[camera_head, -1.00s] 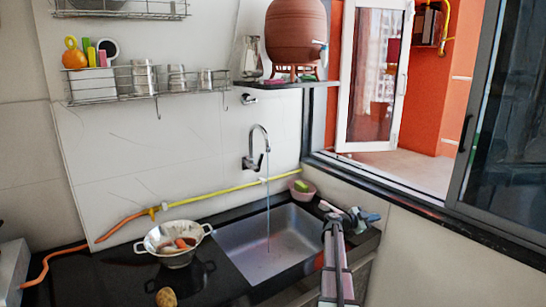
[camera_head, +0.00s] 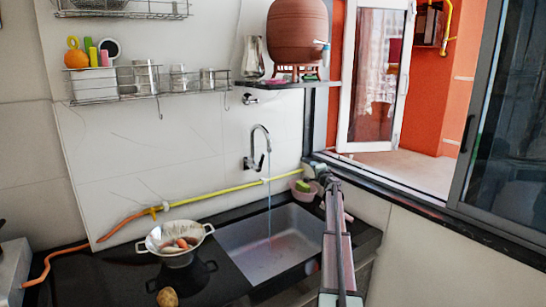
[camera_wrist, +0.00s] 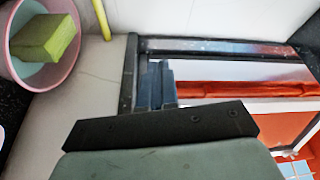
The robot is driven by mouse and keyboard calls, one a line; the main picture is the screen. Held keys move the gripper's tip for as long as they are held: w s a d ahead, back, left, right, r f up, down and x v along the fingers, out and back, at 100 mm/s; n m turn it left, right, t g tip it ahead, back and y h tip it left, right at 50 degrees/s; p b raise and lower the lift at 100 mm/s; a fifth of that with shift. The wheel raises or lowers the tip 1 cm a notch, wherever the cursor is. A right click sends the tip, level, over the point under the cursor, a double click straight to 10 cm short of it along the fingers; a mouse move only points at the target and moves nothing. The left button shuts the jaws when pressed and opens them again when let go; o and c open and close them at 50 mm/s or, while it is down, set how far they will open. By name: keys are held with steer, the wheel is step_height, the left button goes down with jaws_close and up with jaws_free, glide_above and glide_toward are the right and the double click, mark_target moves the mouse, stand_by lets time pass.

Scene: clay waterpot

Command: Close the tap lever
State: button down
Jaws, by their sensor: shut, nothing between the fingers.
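The chrome sink tap (camera_head: 265,132) comes out of the tiled wall above the sink, and a thin stream of water (camera_head: 269,212) runs from its spout. Its small lever (camera_head: 260,162) hangs at the tap body, pointing down and slightly right. My gripper (camera_head: 311,160) is to the right of the tap at about lever height, near the window's lower corner, apart from the tap. In the wrist view my gripper's fingers (camera_wrist: 157,84) are together with nothing between them. The tap is not in the wrist view.
A pink bowl (camera_wrist: 68,72) with a green sponge (camera_wrist: 45,38) stands at the sink's back right corner, near my arm. A yellow pipe (camera_head: 230,191) runs along the wall. A colander (camera_head: 154,240) stands left of the sink (camera_head: 235,237). A clay waterpot (camera_head: 297,33) sits on the shelf above.

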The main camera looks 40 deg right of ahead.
mark_target(260, 162)
steer(key=w+a+r+n+g+y, duration=0.2)
steer(key=w+a+r+n+y, duration=0.1)
steer(key=a+y, duration=0.6)
steer(key=w+a+r+n+g+y, duration=0.2)
steer(key=w+a+r+n+y, duration=0.2)
steer(key=a+y, duration=0.5)
steer(key=shift+w+a+n+y, duration=0.35)
steer(key=shift+w+n+y, duration=0.45)
steer(key=shift+n, duration=0.3)
steer(key=shift+r, duration=0.1)
